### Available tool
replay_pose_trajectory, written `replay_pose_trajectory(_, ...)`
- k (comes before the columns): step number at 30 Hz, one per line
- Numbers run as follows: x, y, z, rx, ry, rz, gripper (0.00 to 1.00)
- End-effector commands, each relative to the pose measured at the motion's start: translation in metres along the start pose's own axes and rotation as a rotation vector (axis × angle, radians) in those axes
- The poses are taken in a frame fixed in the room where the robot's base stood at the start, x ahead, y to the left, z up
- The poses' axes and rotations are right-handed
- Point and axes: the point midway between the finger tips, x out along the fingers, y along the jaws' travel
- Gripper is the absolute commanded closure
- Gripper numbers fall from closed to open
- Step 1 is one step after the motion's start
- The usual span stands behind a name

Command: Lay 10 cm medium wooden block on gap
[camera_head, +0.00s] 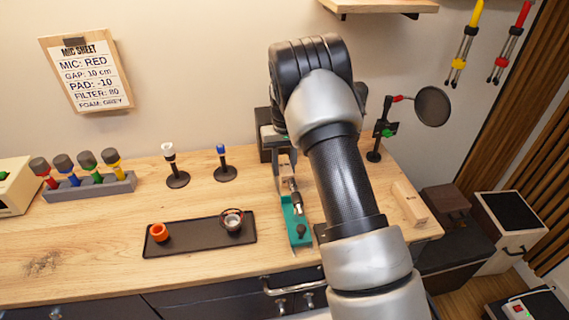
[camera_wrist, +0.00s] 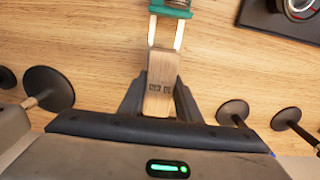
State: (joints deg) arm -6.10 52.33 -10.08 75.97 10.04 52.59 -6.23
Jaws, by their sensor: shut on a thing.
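A light wooden block (camera_wrist: 161,72) with dark printed marks stands between the two dark fingers of my gripper (camera_wrist: 160,98) in the wrist view. My gripper is shut on it. The marks are too small to read surely. Just past the block's far end, two pale rails reach from a teal fixture (camera_wrist: 172,9). I cannot tell whether the block touches them. In the head view the teal fixture (camera_head: 293,215) lies on the bench, with a pale wooden piece (camera_head: 287,169) at its back end. My arm hides most of my gripper there.
Another wooden block (camera_head: 410,204) lies at the bench's right end. A black tray (camera_head: 190,246) holds an orange ring (camera_head: 158,232) and a round metal piece (camera_head: 232,220). Two small stands (camera_head: 176,178) (camera_head: 225,174) and a microphone rack (camera_head: 90,187) stand left. A pop filter (camera_head: 432,106) stands right.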

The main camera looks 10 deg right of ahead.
Motion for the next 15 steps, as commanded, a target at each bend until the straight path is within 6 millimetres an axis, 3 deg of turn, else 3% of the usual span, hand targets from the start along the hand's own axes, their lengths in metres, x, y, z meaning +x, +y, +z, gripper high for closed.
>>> replay_pose_trajectory(6, 0.02, 0.0, 0.0, 0.0, 0.001, 0.0, 0.93)
replay_pose_trajectory(15, 0.034, 0.0, 0.0, 0.0, 0.001, 0.0, 0.93)
